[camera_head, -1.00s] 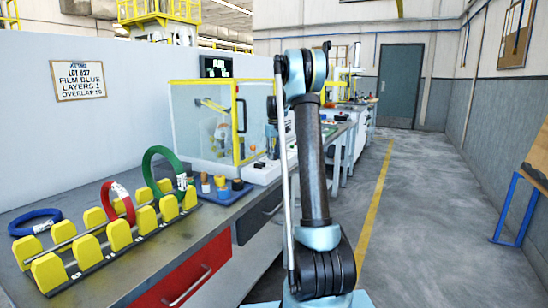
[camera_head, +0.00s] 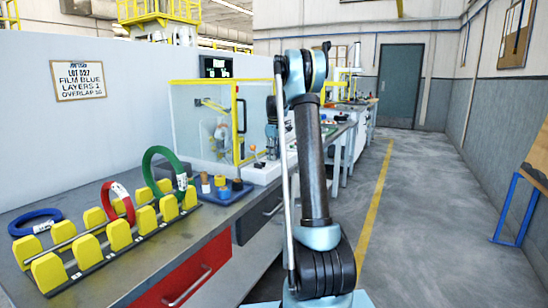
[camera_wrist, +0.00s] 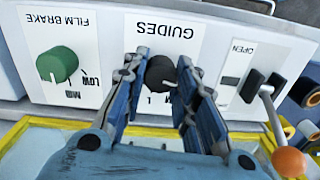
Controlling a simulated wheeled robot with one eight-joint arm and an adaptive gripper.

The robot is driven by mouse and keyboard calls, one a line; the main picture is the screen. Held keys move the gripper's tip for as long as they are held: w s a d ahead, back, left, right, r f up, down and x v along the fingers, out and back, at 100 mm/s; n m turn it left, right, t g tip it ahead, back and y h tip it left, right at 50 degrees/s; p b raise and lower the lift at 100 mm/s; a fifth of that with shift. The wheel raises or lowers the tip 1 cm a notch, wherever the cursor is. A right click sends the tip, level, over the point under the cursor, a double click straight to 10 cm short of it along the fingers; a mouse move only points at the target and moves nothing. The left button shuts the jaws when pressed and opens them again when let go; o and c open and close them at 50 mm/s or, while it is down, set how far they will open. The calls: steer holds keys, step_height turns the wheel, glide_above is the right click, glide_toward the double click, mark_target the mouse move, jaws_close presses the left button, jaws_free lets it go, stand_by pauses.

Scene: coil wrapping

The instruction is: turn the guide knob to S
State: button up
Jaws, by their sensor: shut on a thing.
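The guide knob (camera_wrist: 159,72) is black with a white pointer mark, on a white panel (camera_wrist: 205,45) labelled GUIDES, which appears upside down in the wrist view. The pointer mark is toward the knob's lower right. Some scale letters show below the knob; I cannot make out an S, and the fingers cover part of the panel. My gripper (camera_wrist: 163,86) has one finger on each side of the knob and is shut on it. In the head view my arm reaches to the machine (camera_head: 262,170), and the knob cannot be made out.
Left of the guide knob is a green FILM BRAKE knob (camera_wrist: 57,64). To the right are a black OPEN switch (camera_wrist: 252,86) and a lever with an orange ball (camera_wrist: 289,162). Film rolls (camera_wrist: 308,90) stand at the right edge. A rack (camera_head: 88,252) with coils stands on the bench.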

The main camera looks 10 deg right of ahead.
steer(key=o, duration=1.1)
steer(key=shift+r, duration=0.1)
step_height(320, 180, up, 12)
steer(key=shift+w+f, duration=0.15)
